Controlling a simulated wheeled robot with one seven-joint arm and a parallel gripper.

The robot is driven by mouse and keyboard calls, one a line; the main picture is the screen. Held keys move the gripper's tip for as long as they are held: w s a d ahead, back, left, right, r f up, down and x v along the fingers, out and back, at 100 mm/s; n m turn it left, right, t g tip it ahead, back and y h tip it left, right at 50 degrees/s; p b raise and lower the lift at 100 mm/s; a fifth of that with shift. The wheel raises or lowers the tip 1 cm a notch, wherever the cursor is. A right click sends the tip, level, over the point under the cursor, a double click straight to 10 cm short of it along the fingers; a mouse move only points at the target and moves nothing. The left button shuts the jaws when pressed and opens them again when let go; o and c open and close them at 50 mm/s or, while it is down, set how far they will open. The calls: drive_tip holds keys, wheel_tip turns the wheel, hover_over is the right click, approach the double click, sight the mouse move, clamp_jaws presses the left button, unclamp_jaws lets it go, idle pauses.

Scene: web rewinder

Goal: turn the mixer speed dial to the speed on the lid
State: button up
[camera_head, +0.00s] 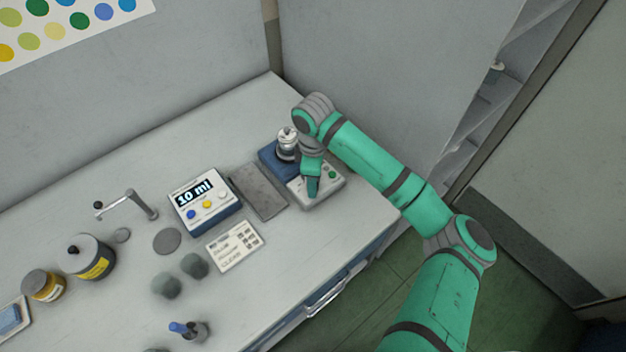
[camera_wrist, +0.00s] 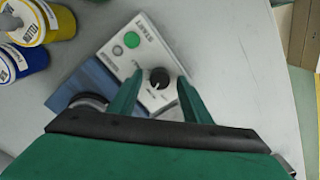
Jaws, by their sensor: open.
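The mixer is a blue base (camera_head: 270,163) carrying a silver-lidded jar (camera_head: 287,140), with a pale control panel (camera_head: 328,192) at its side. In the wrist view the black speed dial (camera_wrist: 159,77) with a light pointer mark sits on the panel (camera_wrist: 112,56), beside a green START button (camera_wrist: 131,39). My gripper (camera_wrist: 160,84) is open, its green fingers at either side of the dial in the picture. I cannot tell whether they touch it. The head view shows my gripper (camera_head: 313,192) over the panel, hiding the dial. The speed on the lid is not readable.
A box reading 10 ml (camera_head: 205,203), a grey mat (camera_head: 258,191) and a printed card (camera_head: 235,247) lie left of the mixer. Yellow (camera_wrist: 48,20) and blue (camera_wrist: 24,62) containers stand near it in the wrist view. The table's edge is close to the panel's right.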

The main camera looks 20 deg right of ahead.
wheel_tip(320, 180, up, 11)
drive_tip(key=shift+f, duration=0.15)
idle(0.4)
drive_tip(key=shift+s, duration=0.1)
